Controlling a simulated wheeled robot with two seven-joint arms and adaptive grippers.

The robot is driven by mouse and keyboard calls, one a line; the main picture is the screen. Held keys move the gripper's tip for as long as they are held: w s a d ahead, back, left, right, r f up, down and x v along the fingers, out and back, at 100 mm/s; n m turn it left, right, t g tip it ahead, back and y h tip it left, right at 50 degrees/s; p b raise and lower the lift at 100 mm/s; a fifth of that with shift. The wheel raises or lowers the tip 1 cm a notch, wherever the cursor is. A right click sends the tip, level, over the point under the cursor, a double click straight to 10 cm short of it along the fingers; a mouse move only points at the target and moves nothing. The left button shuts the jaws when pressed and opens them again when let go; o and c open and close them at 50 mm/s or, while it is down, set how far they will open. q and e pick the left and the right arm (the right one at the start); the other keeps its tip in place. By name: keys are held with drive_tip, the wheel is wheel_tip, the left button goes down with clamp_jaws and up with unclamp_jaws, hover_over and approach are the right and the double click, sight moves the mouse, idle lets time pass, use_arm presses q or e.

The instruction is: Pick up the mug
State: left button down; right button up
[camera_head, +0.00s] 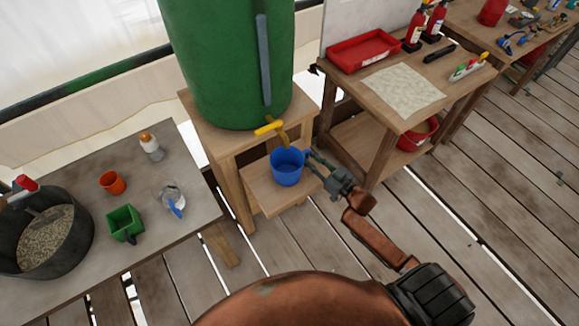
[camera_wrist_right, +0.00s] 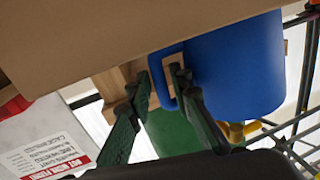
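The blue mug (camera_head: 287,168) stands upright on a low wooden shelf, below the yellow-handled tap (camera_head: 270,127) of a green barrel. Its handle is on the side toward my right gripper (camera_head: 313,162). The right wrist view shows the mug (camera_wrist_right: 240,65) large, with its handle (camera_wrist_right: 157,80) between the fingers of my right gripper (camera_wrist_right: 161,72). The fingers are apart, one outside the handle bar and one at its opening. Whether either finger touches the handle I cannot tell. My left gripper is not in view.
The green barrel (camera_head: 225,60) rises on a wooden stand behind the mug. At right is a workbench with a red tray (camera_head: 362,51) and a paper sheet (camera_head: 402,90). At left a table (camera_head: 75,165) holds a glass, a green box and a dark tub.

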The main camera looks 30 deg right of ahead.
drive_tip(key=shift+w+a, duration=0.2)
drive_tip(key=shift+w, duration=0.5)
drive_tip(key=shift+c, duration=0.5)
clamp_jaws()
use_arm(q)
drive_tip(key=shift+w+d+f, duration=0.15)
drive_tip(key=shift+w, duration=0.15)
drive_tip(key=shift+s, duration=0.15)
